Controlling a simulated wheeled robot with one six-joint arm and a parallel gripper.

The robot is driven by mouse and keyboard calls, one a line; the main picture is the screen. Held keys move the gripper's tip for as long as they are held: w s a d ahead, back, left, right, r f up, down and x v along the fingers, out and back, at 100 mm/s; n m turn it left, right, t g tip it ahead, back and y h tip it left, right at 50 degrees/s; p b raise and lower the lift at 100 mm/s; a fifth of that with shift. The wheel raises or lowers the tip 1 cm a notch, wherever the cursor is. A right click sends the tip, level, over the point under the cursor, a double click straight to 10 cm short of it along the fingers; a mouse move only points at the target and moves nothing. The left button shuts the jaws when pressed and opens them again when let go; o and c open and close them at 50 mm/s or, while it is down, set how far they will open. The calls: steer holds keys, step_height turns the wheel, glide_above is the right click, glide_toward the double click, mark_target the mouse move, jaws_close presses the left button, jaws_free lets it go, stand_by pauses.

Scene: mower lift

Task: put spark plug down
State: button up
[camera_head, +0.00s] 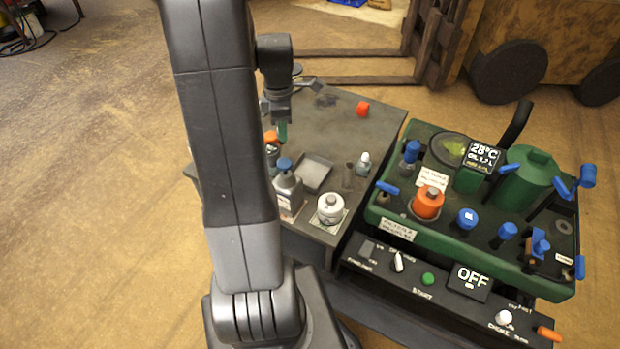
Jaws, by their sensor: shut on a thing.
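My gripper (277,112) points down above the left part of the dark grey table (375,128). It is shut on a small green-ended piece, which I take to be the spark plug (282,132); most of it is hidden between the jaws. The piece looks upright and hangs beyond a shallow grey tray (315,174) on the table. I cannot tell whether it touches anything below.
Near the gripper stand an orange item (271,136), a blue-capped bottle (287,185), a white jar (331,207) and a small clear bottle (362,164). An orange cap (362,108) lies farther back. The green machine (470,210) stands right. The table's back middle is clear.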

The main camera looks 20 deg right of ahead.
steer(key=s+d+n+b, duration=0.4)
steer(key=s+d+n, duration=0.1)
steer(key=d+n, duration=0.1)
steer(key=shift+f+n+b, duration=0.2)
steer(key=shift+n+b, duration=0.15)
steer(key=shift+n, duration=0.45)
steer(key=shift+b, duration=0.4)
step_height(320, 180, down, 10)
steer(key=shift+r, duration=0.25)
steer(key=shift+f+b, duration=0.15)
steer(key=shift+b, duration=0.2)
